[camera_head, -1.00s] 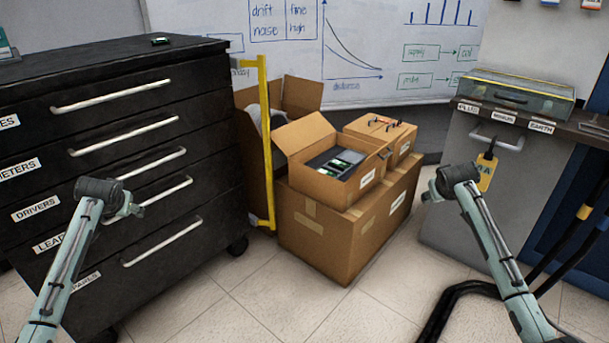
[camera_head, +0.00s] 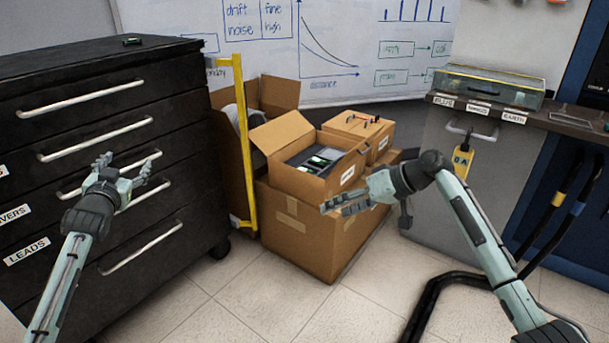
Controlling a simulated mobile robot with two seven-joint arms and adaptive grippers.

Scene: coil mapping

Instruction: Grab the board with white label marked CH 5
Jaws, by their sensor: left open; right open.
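A small dark board with green on it (camera_head: 322,161) lies in the open cardboard box (camera_head: 343,181) on top of a larger box. Another small dark board (camera_head: 133,41) lies on top of the black drawer cabinet. No CH 5 marking can be read on either. My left gripper (camera_head: 122,168) is open and empty, in front of the cabinet drawers. My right gripper (camera_head: 338,206) is open and empty, pointing left, in front of the large cardboard box and below the open box in the picture.
The large box (camera_head: 293,232) stands on the floor beside a yellow upright frame (camera_head: 243,150). A second small box (camera_head: 358,127) with probes on top sits behind the open one.

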